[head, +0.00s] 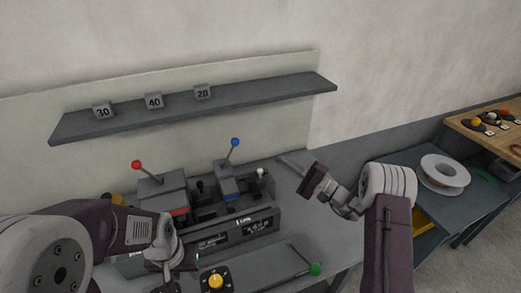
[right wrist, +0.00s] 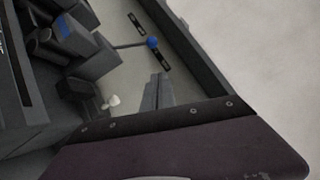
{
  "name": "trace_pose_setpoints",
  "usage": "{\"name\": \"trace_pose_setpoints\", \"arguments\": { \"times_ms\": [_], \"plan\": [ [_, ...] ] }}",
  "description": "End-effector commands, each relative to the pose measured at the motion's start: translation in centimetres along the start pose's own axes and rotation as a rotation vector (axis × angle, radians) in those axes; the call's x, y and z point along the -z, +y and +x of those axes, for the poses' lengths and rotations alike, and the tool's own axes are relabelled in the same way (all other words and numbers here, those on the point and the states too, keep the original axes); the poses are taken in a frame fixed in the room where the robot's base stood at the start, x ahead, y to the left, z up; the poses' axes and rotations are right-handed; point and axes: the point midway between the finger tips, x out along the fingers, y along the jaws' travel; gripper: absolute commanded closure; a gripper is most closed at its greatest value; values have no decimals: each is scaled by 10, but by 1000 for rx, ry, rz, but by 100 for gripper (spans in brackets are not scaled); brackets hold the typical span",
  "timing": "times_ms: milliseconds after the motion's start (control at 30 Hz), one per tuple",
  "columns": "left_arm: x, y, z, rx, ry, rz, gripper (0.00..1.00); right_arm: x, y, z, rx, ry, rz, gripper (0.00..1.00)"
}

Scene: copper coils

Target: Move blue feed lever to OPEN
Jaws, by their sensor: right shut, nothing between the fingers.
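The blue feed lever (head: 235,143) is a thin rod with a blue ball on top, standing from a grey box on the machine and leaning slightly right. Its ball also shows in the right wrist view (right wrist: 152,42), between two small dark plates whose text I cannot read. My right gripper (head: 284,160) is to the right of the lever, apart from it; its fingers (right wrist: 157,80) are together and empty. The blue ball lies beyond the fingertips in the right wrist view. My left gripper (head: 190,260) is low at the front left of the machine; its fingers are unclear.
A red-ball lever (head: 136,165) stands left of the blue one. A white knob (head: 260,171), yellow knob (head: 215,281) and green-ended handle (head: 315,268) are nearby. A wall shelf (head: 240,100) with numbered blocks is above. A spool (head: 445,171) lies on the right bench.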

Motion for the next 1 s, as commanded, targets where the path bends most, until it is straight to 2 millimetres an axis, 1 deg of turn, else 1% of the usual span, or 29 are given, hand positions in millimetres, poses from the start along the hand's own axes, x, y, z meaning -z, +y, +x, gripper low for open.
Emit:
{"name": "trace_pose_setpoints", "arguments": {
  "times_ms": [33, 133, 367, 467, 567, 900, 967, 1000],
  "plan": [
    [0, 0, 2, 0, 0, 0, 64, 5, 8, -6, -2, 14, 14, 100],
    [0, 0, 3, 0, 0, 0, 64, 10, 10, -12, -2, 28, 21, 100],
    [0, 0, 2, 0, 0, 0, 64, 10, 9, -12, -3, 28, 20, 100],
    [0, 0, 1, 0, 0, 0, 64, 9, 8, -8, -3, 27, 20, 100],
    [0, 0, -5, 0, 0, 0, 64, 8, 7, 4, -4, 24, 19, 100],
    [3, 0, -29, 0, 0, 0, 64, 10, 6, 78, -4, 23, 19, 100],
    [3, 1, -32, 0, 0, 0, 64, 10, 7, 90, -4, 23, 19, 100],
    [4, 1, -37, 0, 0, 0, 64, 6, 5, 96, -4, 24, 20, 100]
  ]
}}
